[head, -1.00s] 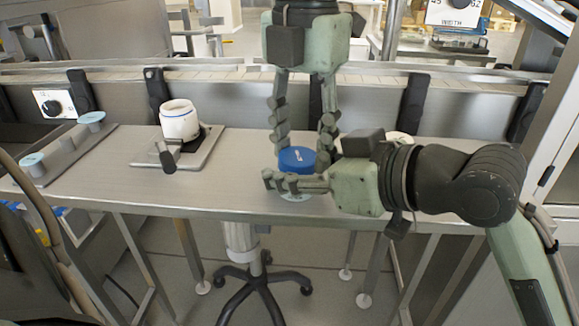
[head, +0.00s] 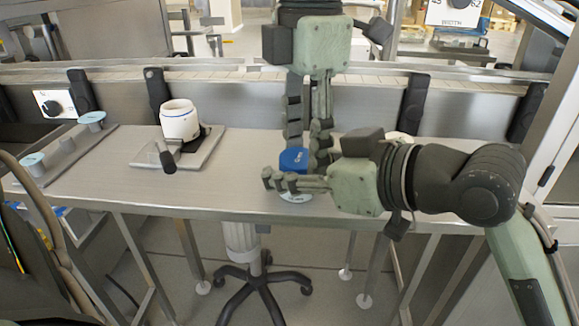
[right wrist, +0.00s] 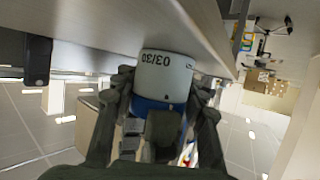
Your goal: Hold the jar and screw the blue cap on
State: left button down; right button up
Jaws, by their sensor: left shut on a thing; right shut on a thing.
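The blue cap (head: 293,160) sits on top of the jar, whose white lower part (head: 296,197) shows just below my right fingers at the table's front edge. My left gripper (head: 307,152) reaches down from above and is shut on the cap. My right gripper (head: 283,183) comes in from the right and is shut on the jar. In the right wrist view, the white jar (right wrist: 167,72) with "03/30" print appears between my right fingers, with a blue band (right wrist: 157,104) beside it. The fingers hide much of the jar, and the cap's seating cannot be told.
A white pot (head: 179,121) with a blue ring stands on a metal plate (head: 207,146) with a black-handled lever. A rack (head: 68,150) with light-blue-topped pieces lies at the left. A pale round object (head: 393,136) sits behind my right gripper. The table (head: 235,175) between is clear.

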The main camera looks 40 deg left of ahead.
pick_arm(q)
jog(key=shift+d, duration=0.15)
jog(key=m, duration=0.5)
jog(key=shift+s+d+f+m, duration=0.1)
jog(key=shift+s+m, duration=0.05)
jog(key=shift+m, duration=0.15)
jog(key=m, duration=0.4)
jog(key=shift+s+f, duration=0.1)
jog(key=shift+s, duration=0.2)
jog(key=shift+s+d+m, duration=0.1)
jog(key=shift+m, duration=0.8)
jog(key=c, duration=0.9)
grip_release()
